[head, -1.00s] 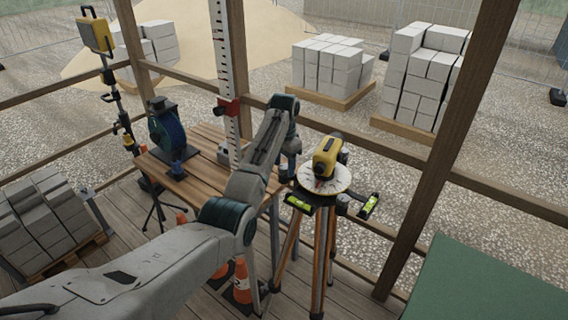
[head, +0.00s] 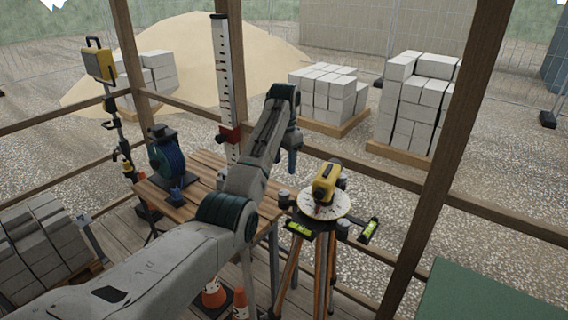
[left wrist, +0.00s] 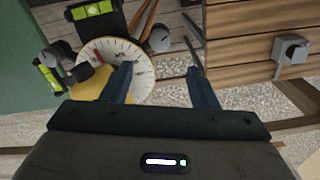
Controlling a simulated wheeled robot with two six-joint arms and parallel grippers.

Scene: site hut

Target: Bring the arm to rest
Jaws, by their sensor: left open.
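My left arm reaches in from the lower left, and its gripper (head: 292,162) hangs pointing down between the wooden table and the tripod. It holds nothing. In the left wrist view the two blue fingers (left wrist: 160,72) stand apart. The left finger overlaps the edge of the white graduated dial (left wrist: 105,52) in the picture, with gravel and tripod parts between the fingers. The yellow level instrument (head: 325,180) sits upright on that dial on the tripod (head: 322,245), to the right of the gripper. I cannot tell the exact gap. My right gripper is not in view.
The wooden table (head: 206,190) carries a blue reel (head: 166,155). A graduated staff (head: 222,80) stands behind it. Green spirit vials (head: 299,229) flank the dial. A wooden post (head: 435,190) and green surface (head: 480,290) are at right. Cones (head: 214,292) stand below.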

